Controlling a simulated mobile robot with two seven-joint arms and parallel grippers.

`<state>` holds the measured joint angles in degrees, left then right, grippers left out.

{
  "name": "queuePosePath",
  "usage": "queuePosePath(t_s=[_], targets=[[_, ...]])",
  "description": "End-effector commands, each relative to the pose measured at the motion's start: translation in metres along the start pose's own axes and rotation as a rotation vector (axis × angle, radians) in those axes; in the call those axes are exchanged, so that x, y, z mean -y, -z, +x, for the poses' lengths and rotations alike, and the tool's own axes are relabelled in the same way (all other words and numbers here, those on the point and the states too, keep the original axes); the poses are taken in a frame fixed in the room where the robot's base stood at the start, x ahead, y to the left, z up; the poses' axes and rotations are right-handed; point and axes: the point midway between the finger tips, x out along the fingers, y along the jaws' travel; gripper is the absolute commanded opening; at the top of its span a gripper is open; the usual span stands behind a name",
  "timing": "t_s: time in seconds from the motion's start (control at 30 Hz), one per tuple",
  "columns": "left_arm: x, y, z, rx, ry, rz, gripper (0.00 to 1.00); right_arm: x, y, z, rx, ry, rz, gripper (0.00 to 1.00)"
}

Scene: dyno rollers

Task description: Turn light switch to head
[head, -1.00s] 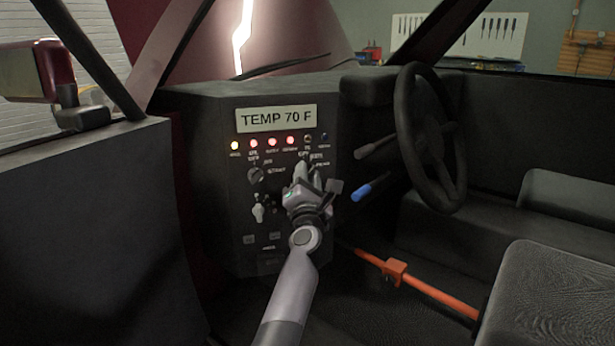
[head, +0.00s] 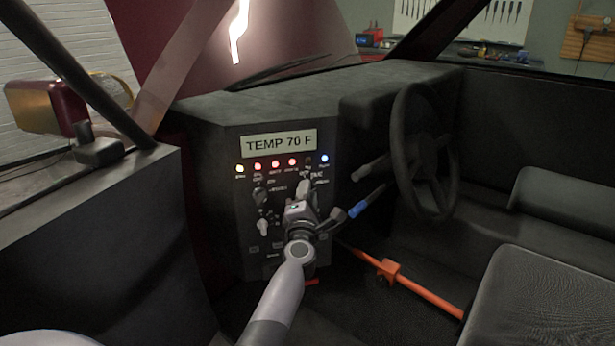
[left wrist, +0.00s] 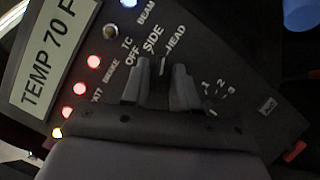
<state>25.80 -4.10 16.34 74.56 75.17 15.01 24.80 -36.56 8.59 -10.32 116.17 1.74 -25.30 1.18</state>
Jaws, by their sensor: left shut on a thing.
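The black dash panel (head: 250,222) carries a row of lamps and several knobs under a "TEMP 70 F" display. My left gripper (head: 304,190) reaches its upper right part and is shut on the light switch. In the left wrist view, the two grey fingers (left wrist: 160,88) stand on either side of the dark light switch knob (left wrist: 161,72). The labels OFF, SIDE and HEAD fan out above it. The knob's pale mark seems to lie toward SIDE and HEAD; I cannot tell exactly which. The blue BEAM lamp (head: 325,158) is lit. My right gripper is out of view.
The steering wheel (head: 423,150) and a blue-tipped lever (head: 358,208) are close to the right of my gripper. An orange bar (head: 430,296) runs low beside the seat (head: 555,300). The open door (head: 90,240) stands at left.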

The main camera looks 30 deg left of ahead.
Motion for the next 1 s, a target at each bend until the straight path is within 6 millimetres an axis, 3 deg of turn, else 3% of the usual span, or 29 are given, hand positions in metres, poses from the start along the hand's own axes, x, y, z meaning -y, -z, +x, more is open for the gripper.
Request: queuePosePath(t_s=[0.03, 0.33, 1.0], targets=[[-0.007, -0.003, 0.001, -0.001, 0.015, 0.031, 0.0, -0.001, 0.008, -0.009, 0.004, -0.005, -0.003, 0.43], [-0.005, -0.002, 0.001, 0.0, 0.074, 0.176, 0.0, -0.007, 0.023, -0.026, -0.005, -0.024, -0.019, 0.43], [-0.001, 0.0, 0.0, 0.0, 0.104, 0.253, 0.0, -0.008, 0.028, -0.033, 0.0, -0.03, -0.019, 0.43]])
